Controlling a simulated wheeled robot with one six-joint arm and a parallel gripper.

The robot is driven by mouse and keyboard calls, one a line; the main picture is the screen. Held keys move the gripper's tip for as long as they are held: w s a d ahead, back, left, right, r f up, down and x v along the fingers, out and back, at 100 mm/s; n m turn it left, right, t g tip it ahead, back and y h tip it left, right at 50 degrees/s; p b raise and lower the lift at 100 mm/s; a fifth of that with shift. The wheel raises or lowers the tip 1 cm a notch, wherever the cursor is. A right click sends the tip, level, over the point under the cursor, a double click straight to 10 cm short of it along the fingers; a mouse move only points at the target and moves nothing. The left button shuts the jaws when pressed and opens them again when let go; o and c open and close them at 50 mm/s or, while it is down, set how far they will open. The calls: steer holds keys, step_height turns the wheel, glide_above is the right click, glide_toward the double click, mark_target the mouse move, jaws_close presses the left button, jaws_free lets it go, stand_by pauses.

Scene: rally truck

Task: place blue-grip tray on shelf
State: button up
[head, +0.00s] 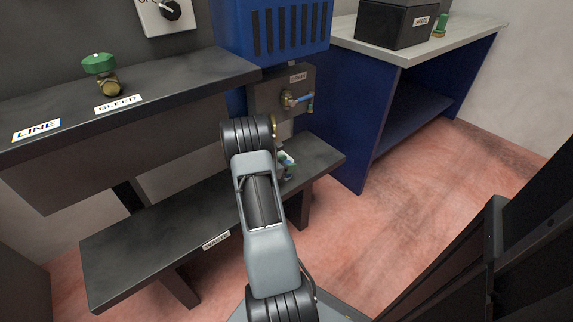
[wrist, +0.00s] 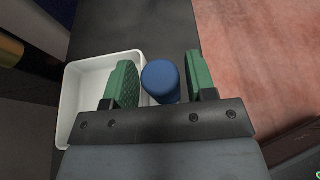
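In the wrist view a white tray (wrist: 88,78) lies on a dark surface at the left. A blue cylindrical grip (wrist: 161,80) stands up at its right side. My gripper (wrist: 161,85) has its two green finger pads on either side of the blue grip, with narrow gaps showing, so it is open around it. The left finger overlaps the tray in the picture. In the head view my arm hides most of the gripper and tray; only a small green and white patch shows beside the wrist. A low black shelf (head: 150,240) runs under the arm.
A higher black shelf (head: 190,75) holds a green-knobbed valve (head: 100,66) and labels. A drain valve (head: 296,99) juts out behind my arm. A blue bench (head: 350,110) with an open lower shelf (head: 412,119) stands at the right. The reddish floor (head: 430,200) is clear.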

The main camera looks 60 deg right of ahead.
steer(key=shift+o, duration=0.9)
steer(key=shift+r, duration=0.3)
steer(key=w+a+r+m+y+p, duration=0.15)
steer(key=a+r, duration=0.25)
steer(key=a, duration=0.4)
steer(key=a+r+m+t+y+p, duration=0.1)
steer(key=a+r+m+y, duration=0.2)
steer(key=a, duration=0.4)
steer(key=a+r+m+p, duration=0.1)
steer(key=a+r+m, duration=0.1)
steer(key=a+r, duration=0.45)
steer(key=s+a+r+m+t+y, duration=0.2)
steer(key=a+m+t+y, duration=0.1)
steer(key=a, duration=0.9)
steer(key=s+a+r+m+t+y, duration=0.3)
steer(key=a+y, duration=0.3)
steer(key=a, duration=0.6)
steer(key=shift+s+a+m, duration=0.15)
steer(key=shift+s+m, duration=0.05)
steer(key=shift+m, duration=0.65)
steer(key=shift+r, duration=0.15)
